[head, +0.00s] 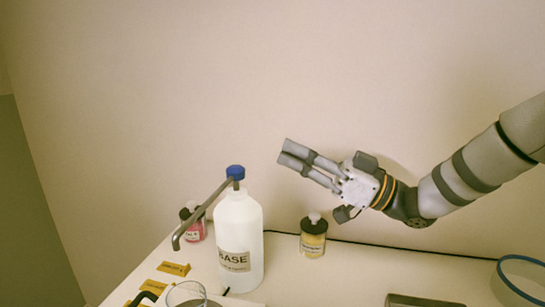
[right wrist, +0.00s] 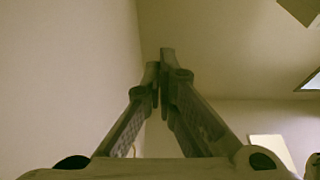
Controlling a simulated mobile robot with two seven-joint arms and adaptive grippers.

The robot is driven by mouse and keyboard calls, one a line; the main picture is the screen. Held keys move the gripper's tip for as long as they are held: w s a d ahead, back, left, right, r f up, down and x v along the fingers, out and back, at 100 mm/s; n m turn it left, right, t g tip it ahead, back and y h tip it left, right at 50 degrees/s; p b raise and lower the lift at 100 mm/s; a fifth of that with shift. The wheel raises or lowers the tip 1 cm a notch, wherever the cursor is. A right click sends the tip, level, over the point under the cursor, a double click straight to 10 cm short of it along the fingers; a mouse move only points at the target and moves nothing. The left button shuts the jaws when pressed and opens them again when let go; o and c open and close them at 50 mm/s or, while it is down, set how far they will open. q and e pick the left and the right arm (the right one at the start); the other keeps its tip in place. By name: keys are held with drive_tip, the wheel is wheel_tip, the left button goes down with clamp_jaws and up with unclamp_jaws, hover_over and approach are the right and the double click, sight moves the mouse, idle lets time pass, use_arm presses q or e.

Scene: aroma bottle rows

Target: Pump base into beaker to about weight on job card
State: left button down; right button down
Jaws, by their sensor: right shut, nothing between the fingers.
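A white bottle labelled BASE (head: 238,240) stands upright on the table, with a blue pump head (head: 236,172) and a grey spout (head: 200,214) slanting down to the left. The glass beaker (head: 186,293) shows only in part at the bottom edge, below the spout. What is in it, any scale display and the job card cannot be read here. My right gripper (head: 283,153) is in the air to the right of the pump head and a little above it, apart from it, shut and empty. The right wrist view shows its fingers (right wrist: 160,75) together. My left gripper does not show.
A pink bottle (head: 194,228) stands behind the spout, and a dark-capped amber bottle (head: 313,238) stands right of the base bottle. Yellow labels (head: 173,269) lie at the front left. A black cable (head: 400,246) runs along the wall. A blue-rimmed round thing (head: 522,276) is at the far right.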

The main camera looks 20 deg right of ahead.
drive_tip(key=w+a, duration=0.1)
drive_tip(key=a, duration=0.1)
drive_tip(key=w+a, duration=0.3)
drive_tip(key=a, duration=0.1)
drive_tip(key=shift+w+a+f, duration=0.2)
drive_tip(key=shift+w+a, duration=0.15)
drive_tip(key=shift+a, duration=0.05)
drive_tip(key=shift+f, duration=0.4)
drive_tip(key=shift+f, duration=0.1)
drive_tip(key=shift+s+f+b, duration=0.1)
drive_tip(key=shift+f+b, duration=0.2)
drive_tip(key=shift+f, duration=0.65)
